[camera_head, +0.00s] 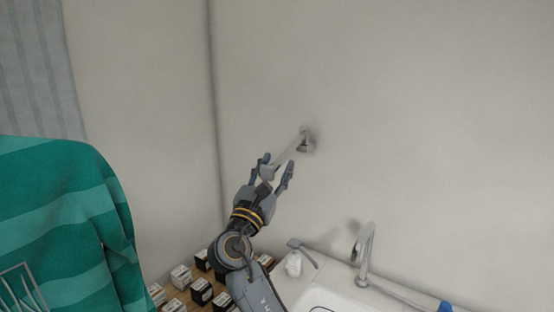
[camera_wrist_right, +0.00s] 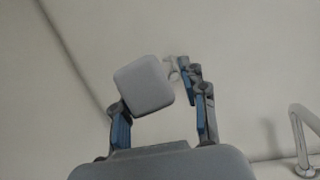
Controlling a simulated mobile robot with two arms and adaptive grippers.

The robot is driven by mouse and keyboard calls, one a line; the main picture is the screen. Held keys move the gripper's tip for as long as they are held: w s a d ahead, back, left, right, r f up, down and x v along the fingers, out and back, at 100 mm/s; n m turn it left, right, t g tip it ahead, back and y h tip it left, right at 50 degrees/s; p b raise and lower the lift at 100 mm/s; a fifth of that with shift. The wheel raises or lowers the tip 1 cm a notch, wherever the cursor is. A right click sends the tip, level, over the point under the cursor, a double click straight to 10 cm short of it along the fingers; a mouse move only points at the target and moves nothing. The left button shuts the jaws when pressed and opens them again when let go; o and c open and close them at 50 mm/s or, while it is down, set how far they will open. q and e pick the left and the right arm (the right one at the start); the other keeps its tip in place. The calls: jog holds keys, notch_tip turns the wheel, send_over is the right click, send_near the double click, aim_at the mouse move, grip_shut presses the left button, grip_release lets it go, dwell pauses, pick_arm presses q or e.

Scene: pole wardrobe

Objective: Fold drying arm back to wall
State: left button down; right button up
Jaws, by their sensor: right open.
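The drying arm (camera_head: 287,154) is a thin pale bar that sticks out from a small metal wall bracket (camera_head: 306,143) towards me. My right gripper (camera_head: 277,170) is open, with its fingers up around the free end of the bar. In the right wrist view the arm's squarish grey end (camera_wrist_right: 143,85) shows large, near the left finger and partly between the fingers of my right gripper (camera_wrist_right: 162,105). I cannot tell whether a finger touches it. The bracket is partly hidden behind the right finger there. My left gripper is not in view.
A sink (camera_head: 335,299) with a chrome tap (camera_head: 364,250) and a soap dispenser (camera_head: 293,263) is below right. Several small boxes (camera_head: 201,291) stand on a wooden surface below. Green striped cloth (camera_head: 65,225) fills the left. The wall around the bracket is bare.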

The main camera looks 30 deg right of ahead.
jog(key=shift+w+d+r, duration=0.15)
jog(key=shift+d+r, duration=0.05)
jog(key=shift+d, duration=0.05)
jog(key=shift+w+d, duration=0.1)
jog(key=shift+d, duration=0.05)
pick_arm(q)
jog(key=shift+w+d+r, duration=0.15)
jog(key=shift+w+d, duration=0.05)
jog(key=shift+w, duration=0.05)
jog(key=shift+a, duration=0.1)
pick_arm(e)
grip_shut()
pick_arm(q)
jog(key=shift+s+a, duration=0.15)
jog(key=shift+a, duration=0.05)
